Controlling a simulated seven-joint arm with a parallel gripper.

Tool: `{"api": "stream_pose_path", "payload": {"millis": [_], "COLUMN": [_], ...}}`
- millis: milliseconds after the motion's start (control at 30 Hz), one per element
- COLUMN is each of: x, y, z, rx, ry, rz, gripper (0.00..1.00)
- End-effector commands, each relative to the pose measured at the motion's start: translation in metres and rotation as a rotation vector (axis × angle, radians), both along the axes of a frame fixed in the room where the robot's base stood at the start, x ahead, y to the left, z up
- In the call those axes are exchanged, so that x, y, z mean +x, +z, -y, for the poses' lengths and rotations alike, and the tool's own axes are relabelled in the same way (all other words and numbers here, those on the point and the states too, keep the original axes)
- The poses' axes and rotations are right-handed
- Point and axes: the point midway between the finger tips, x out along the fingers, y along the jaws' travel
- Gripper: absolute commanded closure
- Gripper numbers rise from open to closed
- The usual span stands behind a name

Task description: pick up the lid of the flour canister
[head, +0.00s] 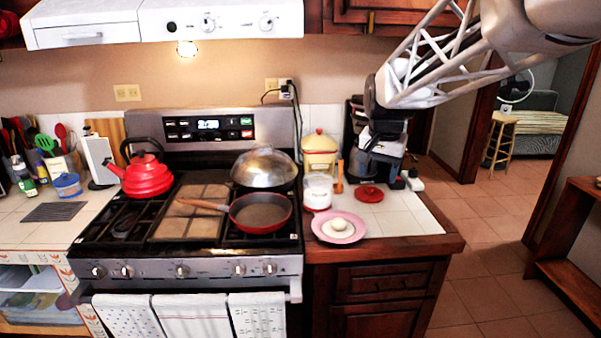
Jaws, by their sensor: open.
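A white canister (318,191) with a red base and small unreadable red lettering stands on the counter right of the stove. Its top looks uncovered. A round red lid (369,195) with a small knob lies flat on the white tiles to its right. I cannot read which canister is for flour. My gripper (380,172) reaches in from the upper right, pointing down above and behind the red lid. It is open and appears empty, apart from the lid. Its fingers partly blend with dark things behind.
A cream-yellow pot with a lid (320,150) stands behind the canister. A pink plate (338,228) with a pale round item sits in front. A skillet (260,212), a domed metal cover (264,169) and a red kettle (146,177) are on the stove. The counter's front right is clear.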

Motion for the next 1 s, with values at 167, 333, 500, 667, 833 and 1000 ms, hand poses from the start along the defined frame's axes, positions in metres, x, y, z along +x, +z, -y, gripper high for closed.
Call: {"api": "stream_pose_path", "payload": {"millis": [167, 333, 500, 667, 833, 1000], "x": [0.044, 0.083, 0.122, 0.158, 0.196, 0.233], "y": [-0.004, -0.010, -0.018, -0.028, -0.042, -0.058], "z": [0.008, 0.017, 0.027, 0.035, 0.045, 0.056], "rx": [0.008, 0.016, 0.023, 0.031, 0.037, 0.043], "ry": [-0.064, -0.125, -0.186, -0.244, -0.305, -0.366], "rz": [-0.012, -0.022, -0.032, -0.042, -0.052, -0.063], "gripper": [0.37, 0.37, 0.37, 0.37, 0.37, 0.37]}}
